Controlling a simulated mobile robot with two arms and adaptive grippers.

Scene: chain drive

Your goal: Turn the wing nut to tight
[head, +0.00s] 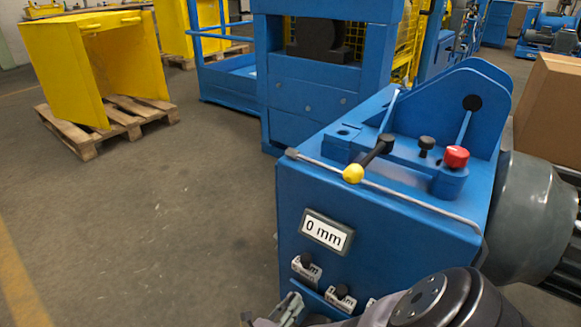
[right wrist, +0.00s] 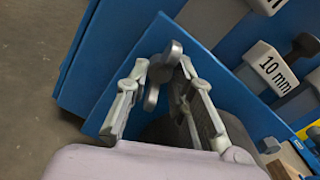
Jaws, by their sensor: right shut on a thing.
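The wing nut (right wrist: 163,70) shows in the right wrist view as a grey two-winged piece at the front of a blue plate. My right gripper (right wrist: 158,78) is shut on the wing nut, with one finger on each side of it. In the head view my right gripper (head: 291,308) is at the bottom edge, low against the front of the blue machine (head: 410,225), partly cut off. I cannot make out the wing nut in that view. How tight it is cannot be told. My left gripper is not in view.
The machine's front has a "0 mm" plate (head: 326,231) and labelled blocks with dark knobs, one reading "10 mm" (right wrist: 272,68). On top are a yellow-balled lever (head: 353,173) and a red knob (head: 456,157). A cardboard box (head: 550,110) stands right.

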